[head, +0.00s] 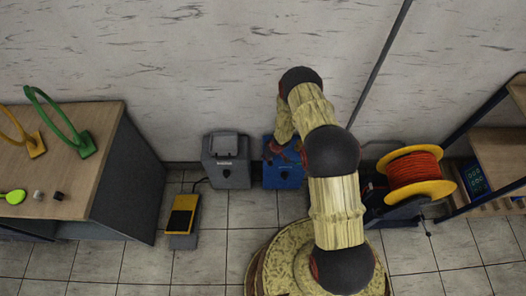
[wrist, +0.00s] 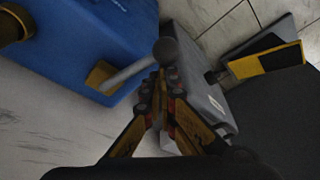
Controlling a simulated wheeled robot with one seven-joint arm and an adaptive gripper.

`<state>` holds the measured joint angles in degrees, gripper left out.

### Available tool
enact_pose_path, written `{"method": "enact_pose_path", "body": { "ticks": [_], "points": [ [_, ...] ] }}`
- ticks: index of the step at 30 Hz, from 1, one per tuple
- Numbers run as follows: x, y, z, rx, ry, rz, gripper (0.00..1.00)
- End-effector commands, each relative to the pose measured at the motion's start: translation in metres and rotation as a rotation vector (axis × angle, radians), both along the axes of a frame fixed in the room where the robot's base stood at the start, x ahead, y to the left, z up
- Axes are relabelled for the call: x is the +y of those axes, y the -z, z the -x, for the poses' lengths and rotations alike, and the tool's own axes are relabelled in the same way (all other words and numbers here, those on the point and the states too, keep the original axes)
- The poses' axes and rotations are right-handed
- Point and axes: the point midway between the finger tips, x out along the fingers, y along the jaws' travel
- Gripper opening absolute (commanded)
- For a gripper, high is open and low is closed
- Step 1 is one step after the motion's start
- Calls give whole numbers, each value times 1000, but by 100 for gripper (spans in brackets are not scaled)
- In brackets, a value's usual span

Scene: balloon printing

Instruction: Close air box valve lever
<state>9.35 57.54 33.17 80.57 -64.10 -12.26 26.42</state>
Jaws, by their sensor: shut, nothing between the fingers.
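The blue air box (head: 285,180) stands on the floor against the wall, and it also shows at the upper left of the wrist view (wrist: 75,45). Its valve lever (wrist: 128,73) is a grey rod that runs from a yellow fitting (wrist: 103,76) to a round dark knob (wrist: 166,50). My gripper (wrist: 160,82) is shut and empty, with its fingertips close to the knob end of the lever. I cannot tell whether they touch it. In the head view my gripper (head: 275,151) is over the box's top left part and hides some of it.
A grey box (head: 227,178) stands just left of the air box. A yellow and black pedal (head: 182,213) lies in front of it. A wooden table (head: 85,172) is at the left. An orange hose reel (head: 413,170) and a shelf (head: 500,150) are at the right.

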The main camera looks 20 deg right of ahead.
Motion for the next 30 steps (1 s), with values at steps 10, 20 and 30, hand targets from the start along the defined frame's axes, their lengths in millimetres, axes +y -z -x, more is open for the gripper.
{"method": "enact_pose_path", "body": {
  "ticks": [10,20,30],
  "points": [
    [-13,0,10,1,-83,0,0],
    [-16,1,12,1,-82,1,0],
    [-16,2,13,3,-81,0,0]
  ]
}}
